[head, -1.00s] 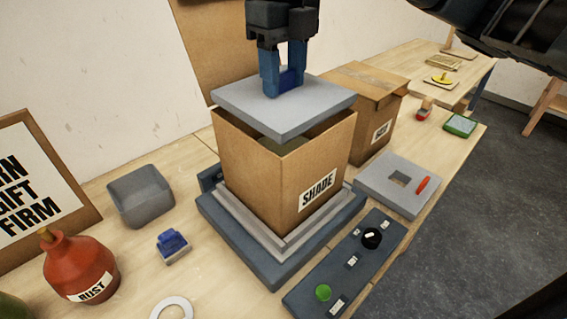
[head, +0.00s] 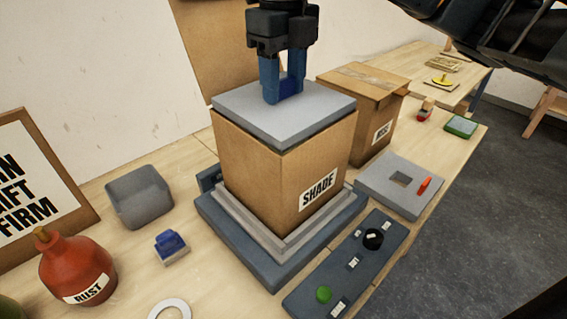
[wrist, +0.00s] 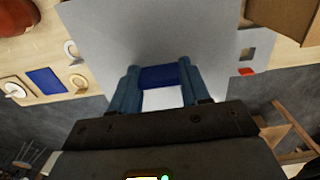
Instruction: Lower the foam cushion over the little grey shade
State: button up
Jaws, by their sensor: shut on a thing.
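The foam cushion (head: 284,113) is a flat light-grey square slab. It sits level at the top of the open cardboard box labelled SHADE (head: 285,180), covering its mouth. My gripper (head: 283,92) is above the slab, its blue fingers shut on a blue grip at the slab's middle. The wrist view shows the grey cushion (wrist: 150,35) filling the middle below the fingers (wrist: 160,80). The little grey shade is not visible; the inside of the box is hidden by the cushion.
The box stands on a stepped grey platform (head: 237,240). A control panel (head: 345,262) with a green button lies in front. A second carton (head: 365,90) and a grey plate with a square hole (head: 375,190) are to the right. A grey bin (head: 140,197) and red bottle (head: 77,268) are left.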

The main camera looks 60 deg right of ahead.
aim_at(284, 98)
jog(key=shift+f+b, duration=1.25)
jog(key=shift+f, duration=0.45)
dwell(0.7)
jog(key=shift+f, duration=0.35)
jog(key=shift+f+b, duration=1.9)
jog(key=shift+f, duration=0.2)
dwell(1.1)
jog(key=o, duration=1.5)
jog(key=shift+r, duration=0.1)
